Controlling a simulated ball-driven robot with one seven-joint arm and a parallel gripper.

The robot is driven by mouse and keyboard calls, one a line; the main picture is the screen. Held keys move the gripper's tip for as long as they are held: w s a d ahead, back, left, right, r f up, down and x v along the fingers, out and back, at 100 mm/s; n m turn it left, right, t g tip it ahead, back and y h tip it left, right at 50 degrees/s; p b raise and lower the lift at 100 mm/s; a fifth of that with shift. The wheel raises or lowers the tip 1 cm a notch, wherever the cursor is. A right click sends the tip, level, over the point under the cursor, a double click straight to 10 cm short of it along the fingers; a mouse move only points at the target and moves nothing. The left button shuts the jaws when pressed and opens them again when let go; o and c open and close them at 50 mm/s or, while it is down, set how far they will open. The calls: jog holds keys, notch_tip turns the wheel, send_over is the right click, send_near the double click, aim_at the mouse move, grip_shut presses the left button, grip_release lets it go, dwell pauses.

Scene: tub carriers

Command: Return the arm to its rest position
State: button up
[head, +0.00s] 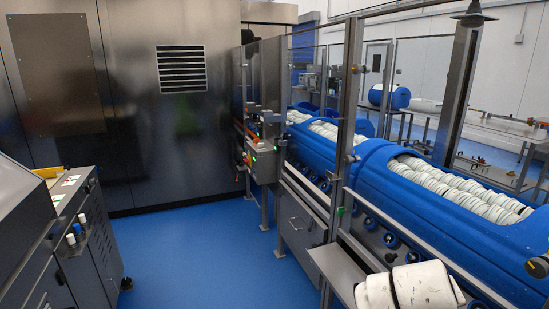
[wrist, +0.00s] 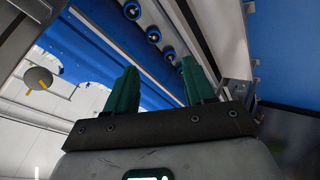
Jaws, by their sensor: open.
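My gripper (wrist: 160,84) shows in the wrist view with its two green fingers wide apart and nothing between them. The dark mounting bar and grey gripper body fill the bottom of that view. Behind the fingers are a blue tub carrier (wrist: 85,52) and a row of blue rollers (wrist: 153,34). In the head view a white, rounded part of my arm shows at the bottom right, in front of the conveyor. My gripper itself cannot be made out there.
Blue tub carriers (head: 445,213) filled with white stacked pieces line the conveyor at the right, behind a metal guard frame (head: 346,110). A control box (head: 263,163) stands mid-scene. A grey cabinet (head: 85,245) is at the left. Blue floor (head: 195,250) between is clear.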

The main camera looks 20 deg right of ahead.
jog(key=s+a+f+n+g+y, duration=0.1)
jog(key=s+a+f+y, duration=0.3)
jog(key=s+a+f, duration=0.4)
jog(key=s+a+f+n+g+y, duration=0.1)
jog(key=s+a+f+y, duration=0.3)
jog(key=s+a+f, duration=0.4)
jog(key=s+f, duration=0.5)
jog(key=s, duration=0.2)
jog(key=shift+a+n, duration=0.2)
jog(key=shift+n, duration=0.1)
jog(key=shift+o, duration=0.3)
